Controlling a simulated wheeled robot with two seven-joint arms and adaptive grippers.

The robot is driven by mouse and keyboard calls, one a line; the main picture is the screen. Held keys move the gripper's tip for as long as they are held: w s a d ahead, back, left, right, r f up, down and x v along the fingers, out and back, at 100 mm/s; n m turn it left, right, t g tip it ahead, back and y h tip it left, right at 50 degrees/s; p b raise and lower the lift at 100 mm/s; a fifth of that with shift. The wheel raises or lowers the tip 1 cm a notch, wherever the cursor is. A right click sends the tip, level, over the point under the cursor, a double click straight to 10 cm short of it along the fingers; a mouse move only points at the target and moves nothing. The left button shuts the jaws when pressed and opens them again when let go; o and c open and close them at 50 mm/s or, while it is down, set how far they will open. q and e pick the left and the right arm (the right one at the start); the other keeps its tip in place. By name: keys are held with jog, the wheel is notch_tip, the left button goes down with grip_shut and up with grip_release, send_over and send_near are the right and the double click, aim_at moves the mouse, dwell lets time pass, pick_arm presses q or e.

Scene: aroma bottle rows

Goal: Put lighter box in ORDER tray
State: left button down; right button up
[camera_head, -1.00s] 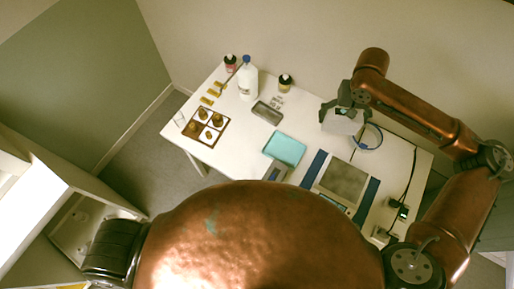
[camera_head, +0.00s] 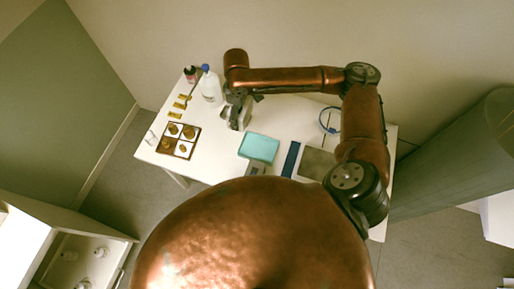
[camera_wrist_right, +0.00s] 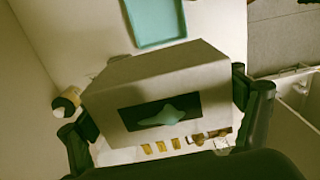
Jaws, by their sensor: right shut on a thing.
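A pale box (camera_wrist_right: 160,95) with a dark window and a teal shape in it fills the middle of the right wrist view. My right gripper (camera_head: 236,104) is shut on it, with a finger on each side. In the head view the box (camera_head: 236,119) hangs over the back-middle of the table, left of and behind a teal tray (camera_head: 259,148). The teal tray also shows at the top of the wrist view (camera_wrist_right: 154,22). I cannot read any ORDER label. My left gripper is not in view.
A four-part wooden tray with brown pieces (camera_head: 178,140), yellow pieces (camera_head: 180,104), a white bottle (camera_head: 211,88) and a red bottle (camera_head: 191,75) stand at the left. A grey-topped device (camera_head: 317,164), a blue strip (camera_head: 291,158) and a blue ring (camera_head: 330,120) are at the right.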

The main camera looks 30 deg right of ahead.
notch_tip(320, 180, down, 6)
jog(key=s+d+n+p, duration=0.2)
jog(key=s+n+p, duration=0.1)
jog(key=n, duration=0.6)
jog(key=n+p, duration=0.3)
jog(key=n, duration=0.5)
send_over(259, 149)
notch_tip(259, 149, down, 6)
jog(key=shift+n, duration=0.4)
jog(key=f, duration=0.9)
jog(key=shift+a+f, duration=0.2)
jog(key=shift+f, duration=0.2)
jog(key=o, duration=1)
jog(key=shift+f, duration=0.15)
jog(key=o, duration=0.4)
notch_tip(259, 149, up, 12)
jog(key=shift+r, duration=0.2)
